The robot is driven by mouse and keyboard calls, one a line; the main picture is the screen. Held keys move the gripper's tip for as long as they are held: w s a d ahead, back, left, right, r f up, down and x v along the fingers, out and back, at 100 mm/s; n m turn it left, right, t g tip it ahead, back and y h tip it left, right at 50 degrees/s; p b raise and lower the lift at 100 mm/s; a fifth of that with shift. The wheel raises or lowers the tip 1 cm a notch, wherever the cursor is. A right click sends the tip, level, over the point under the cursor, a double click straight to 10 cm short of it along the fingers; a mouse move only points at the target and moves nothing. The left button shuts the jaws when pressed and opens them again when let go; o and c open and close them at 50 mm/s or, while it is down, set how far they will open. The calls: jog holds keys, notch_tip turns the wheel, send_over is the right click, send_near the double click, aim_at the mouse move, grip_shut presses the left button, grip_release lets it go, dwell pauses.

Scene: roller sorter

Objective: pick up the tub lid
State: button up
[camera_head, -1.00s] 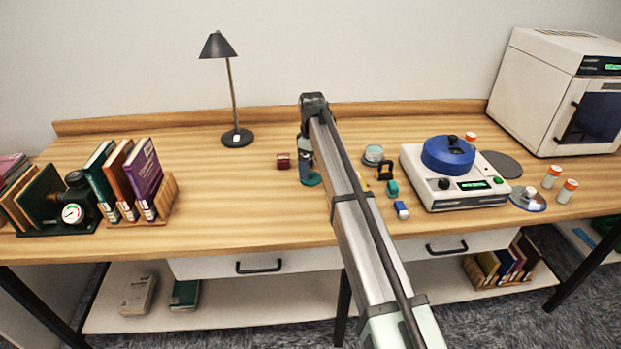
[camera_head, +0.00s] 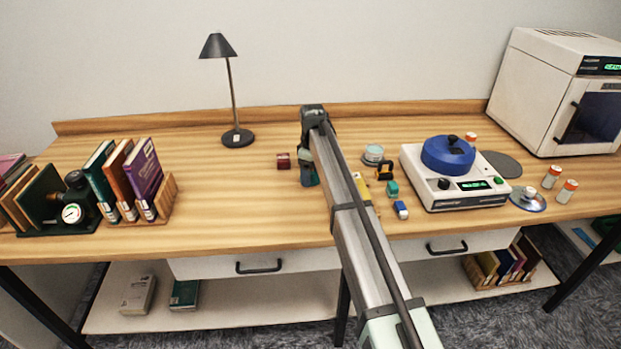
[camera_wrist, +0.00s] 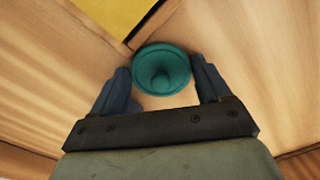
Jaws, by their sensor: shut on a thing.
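The tub lid is a round teal disc (camera_wrist: 161,66) with a raised knob at its middle. In the wrist view it sits between the two fingers of my gripper (camera_wrist: 161,84), which is shut on it. In the head view my gripper (camera_head: 308,178) is low over the middle of the table. Only a small teal part of the lid (camera_head: 316,179) shows there; the gripper and arm hide the rest. I cannot tell whether the lid is touching the tabletop.
A dark red cube (camera_head: 283,161) is left of my gripper. Right of my arm are a yellow piece (camera_head: 363,188), a teal piece (camera_head: 392,188), a blue-and-white piece (camera_head: 401,210) and a white machine (camera_head: 455,195) with a blue top. A lamp (camera_head: 237,137) stands behind left.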

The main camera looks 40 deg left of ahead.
aim_at(313, 174)
jog(key=shift+c, duration=0.4)
notch_tip(313, 174, up, 10)
jog(key=f, duration=0.1)
jog(key=w+d+r+m, duration=0.1)
jog(key=w+d, duration=0.4)
jog(key=w, duration=0.6)
jog(key=w+d+r+m, duration=0.2)
jog(key=w+d, duration=0.3)
jog(key=w, duration=0.6)
jog(key=shift+w+d, duration=0.25)
jog(key=shift+d, duration=0.1)
jog(key=shift+f, duration=3.05)
jog(key=shift+f, duration=0.15)
